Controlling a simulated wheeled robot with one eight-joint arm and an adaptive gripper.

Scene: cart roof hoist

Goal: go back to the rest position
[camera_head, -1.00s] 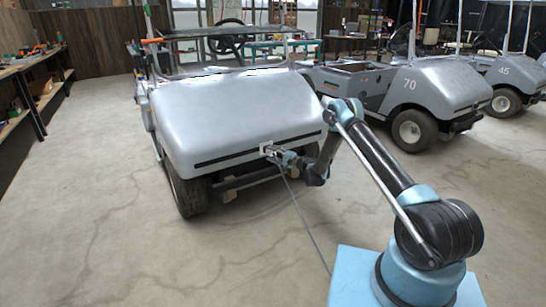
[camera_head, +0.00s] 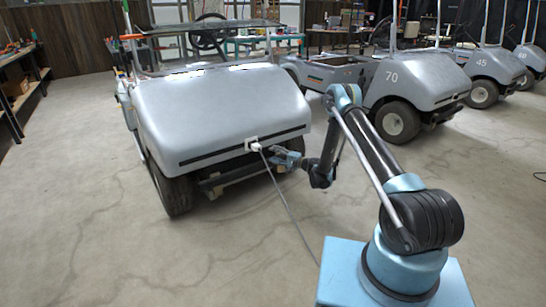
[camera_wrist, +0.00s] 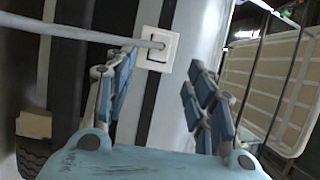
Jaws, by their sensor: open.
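My gripper (camera_head: 280,156) is open and empty, a short way in front and to the right of the cart's white socket (camera_head: 251,144). In the wrist view the blue fingers of my gripper (camera_wrist: 163,88) are spread wide, with nothing between them. A pale plug (camera_head: 257,147) sits at the socket, and a grey cable (camera_head: 287,211) hangs from it towards the floor by my base. In the wrist view the cable (camera_wrist: 70,32) runs from the left to the white-framed socket (camera_wrist: 143,57). My arm is still stretched out towards the cart.
The silver cart (camera_head: 220,105) stands close in front of my gripper. Cart 70 (camera_head: 410,85) and cart 45 (camera_head: 490,68) stand to the right. A workbench (camera_head: 15,85) is at the far left. The concrete floor (camera_head: 90,240) at the front left is clear.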

